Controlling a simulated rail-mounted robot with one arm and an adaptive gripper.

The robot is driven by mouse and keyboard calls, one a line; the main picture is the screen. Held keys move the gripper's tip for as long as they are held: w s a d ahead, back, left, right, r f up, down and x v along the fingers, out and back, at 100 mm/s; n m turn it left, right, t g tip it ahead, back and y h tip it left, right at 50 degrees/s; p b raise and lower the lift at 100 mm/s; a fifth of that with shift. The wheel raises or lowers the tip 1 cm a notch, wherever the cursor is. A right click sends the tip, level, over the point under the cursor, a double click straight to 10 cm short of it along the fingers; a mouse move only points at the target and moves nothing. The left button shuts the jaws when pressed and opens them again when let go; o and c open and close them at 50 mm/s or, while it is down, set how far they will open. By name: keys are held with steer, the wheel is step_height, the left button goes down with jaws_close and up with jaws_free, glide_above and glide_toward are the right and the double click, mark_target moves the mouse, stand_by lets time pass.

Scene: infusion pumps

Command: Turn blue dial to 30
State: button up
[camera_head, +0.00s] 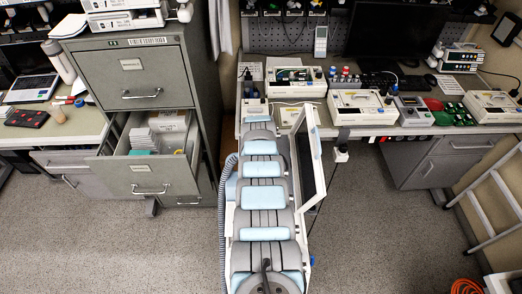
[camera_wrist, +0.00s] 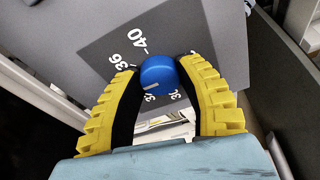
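The blue dial (camera_wrist: 158,74) sits on a dark grey scale panel (camera_wrist: 105,42) in the wrist view. A short white mark shows on its lower left face. The numbers 36 and 40 are readable at its upper left; other digits below it are partly hidden. My gripper (camera_wrist: 159,70) has yellow ribbed fingers with black pads, one on each side of the dial. The pads appear to touch the dial's sides. The number at which the dial is set cannot be read. In the head view my arm reaches to the bench; the gripper and dial cannot be made out there.
A bench (camera_head: 372,126) holds several pump devices, including a white one (camera_head: 362,106), and a dark monitor (camera_head: 397,32). A grey filing cabinet (camera_head: 140,75) with an open drawer (camera_head: 140,172) stands left of my arm. A ladder (camera_head: 500,190) stands at right.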

steer(key=c, duration=0.5)
steer(key=shift+d+n, duration=0.1)
steer(key=shift+n, duration=0.2)
steer(key=n+b, duration=0.1)
steer(key=n, duration=0.1)
steer(key=shift+f+n+y, duration=0.15)
steer(key=shift+n+y, duration=0.15)
steer(key=shift+y, duration=0.1)
jaws_close()
steer(key=n+b, duration=0.3)
steer(key=shift+f+n+y, duration=0.2)
steer(key=shift+n+y, duration=0.1)
steer(key=n+b, duration=0.3)
steer(key=b, duration=0.2)
steer(key=shift+g+y, duration=0.3)
steer(key=n+b, duration=0.2)
steer(key=b, duration=0.2)
steer(key=n+b, duration=0.2)
steer(key=b, duration=0.2)
steer(key=shift+g+y, duration=0.3)
steer(key=shift+r+n+b, duration=0.2)
steer(key=shift+n+b, duration=0.5)
steer(key=shift+b, duration=0.65)
